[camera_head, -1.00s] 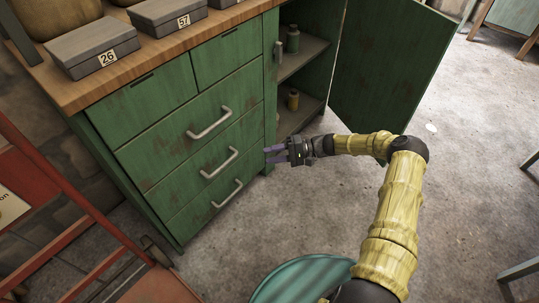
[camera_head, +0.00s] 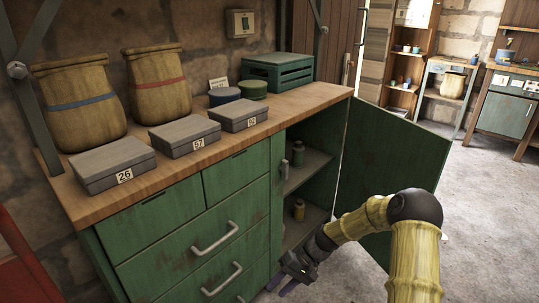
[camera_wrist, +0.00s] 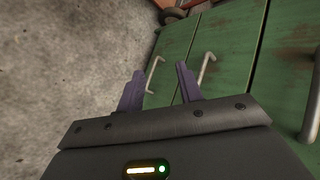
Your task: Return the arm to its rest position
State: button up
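My gripper (camera_head: 284,283) is low in front of the green cabinet (camera_head: 160,236), beside its drawers and below the open door's compartment. In the wrist view my gripper (camera_wrist: 157,90) shows two purple fingers spread apart with nothing between them. Beyond the fingers are the floor and the green drawer fronts with pale handles (camera_wrist: 206,68). My yellow arm reaches in from the lower right with its elbow bent.
Numbered grey boxes (camera_head: 113,164), sacks (camera_head: 78,100) and a green crate (camera_head: 277,75) stand on the worktop. Floor (camera_head: 488,195) is clear at right.

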jog(key=s+d+r+m+t+h+p, duration=0.1)
jog(key=s+d+r+t+h, duration=0.25)
jog(key=s+d+r, duration=0.4)
jog(key=s+d+r+t+h+p, duration=0.1)
jog(key=s+d+r+t+h, duration=0.3)
jog(key=s+r, duration=0.6)
notch_tip(320, 180, up, 39)
jog(key=w+g+p, duration=0.1)
jog(key=p, duration=3.6)
jog(key=shift+w+d+h+p, duration=0.2)
jog(key=shift+d+h+p, duration=0.15)
jog(key=shift+h, duration=0.1)
